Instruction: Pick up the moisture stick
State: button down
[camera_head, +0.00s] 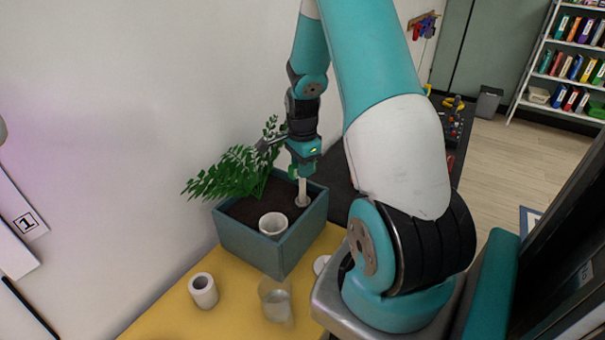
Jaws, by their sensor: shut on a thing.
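The moisture stick (303,190) is a pale upright rod at the right side of a blue-grey planter box (262,250). Its lower end meets a small round light piece at the dark soil. My gripper (299,172) is above the planter, pointing down, and is shut on the upper part of the stick. The fingers hide the top of the stick. I cannot tell how deep its lower end sits.
A green leafy plant (235,172) grows in the planter beside a white cup (273,225). A white roll (203,291) and a clear glass (276,302) stand on the yellow table (180,318). A wall is close on the left.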

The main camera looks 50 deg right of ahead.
notch_tip(320, 180, up, 27)
jog(key=p, duration=0.4)
jog(key=shift+f, duration=0.15)
dwell(0.7)
